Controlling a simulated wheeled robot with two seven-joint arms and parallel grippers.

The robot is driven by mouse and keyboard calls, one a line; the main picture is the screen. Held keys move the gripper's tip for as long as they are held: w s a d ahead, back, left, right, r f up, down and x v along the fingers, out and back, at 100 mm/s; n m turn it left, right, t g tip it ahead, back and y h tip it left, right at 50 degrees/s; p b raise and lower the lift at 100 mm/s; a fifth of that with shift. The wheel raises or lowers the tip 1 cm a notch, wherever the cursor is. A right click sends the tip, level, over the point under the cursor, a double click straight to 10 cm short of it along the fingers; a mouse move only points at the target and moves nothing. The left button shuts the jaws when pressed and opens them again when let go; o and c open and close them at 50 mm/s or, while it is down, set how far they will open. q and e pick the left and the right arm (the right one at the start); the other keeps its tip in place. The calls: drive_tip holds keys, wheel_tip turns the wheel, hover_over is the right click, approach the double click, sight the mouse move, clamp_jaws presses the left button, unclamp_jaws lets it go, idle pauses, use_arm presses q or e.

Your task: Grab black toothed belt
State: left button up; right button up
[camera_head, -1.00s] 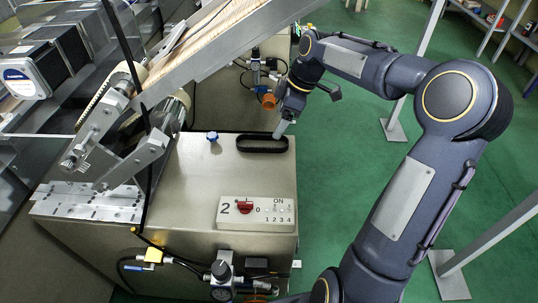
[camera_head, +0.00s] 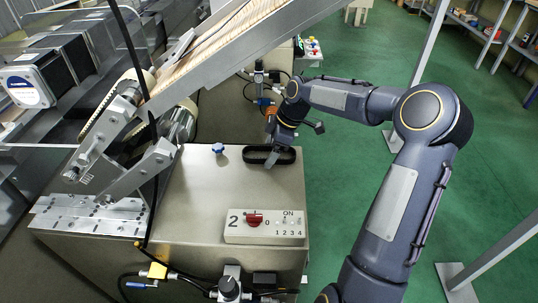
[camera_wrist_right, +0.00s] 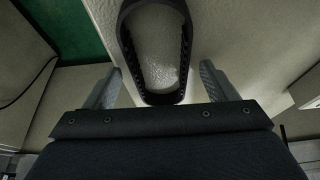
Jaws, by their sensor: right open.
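The black toothed belt (camera_head: 258,155) is an elongated loop lying on the beige top of the machine cabinet in the head view. In the right wrist view the belt (camera_wrist_right: 156,98) runs up from between my fingers, with teeth along its inside. My right gripper (camera_head: 271,157) is at the belt's right part, its finger in front of the loop. In the right wrist view my right gripper (camera_wrist_right: 157,85) is open, with one finger on each side of the belt's near end, apart from it. My left gripper is not in view.
A control box (camera_head: 264,227) with a red switch sits on the cabinet top in front of the belt. A blue knob (camera_head: 218,148) stands left of the belt. A slanted conveyor with rollers (camera_head: 180,122) rises at the left. Green floor (camera_head: 345,190) is open at the right.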

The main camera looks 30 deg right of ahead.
drive_tip(key=shift+f, duration=0.2)
idle(0.3)
drive_tip(key=c, duration=1.1)
drive_tip(key=shift+r, duration=0.15)
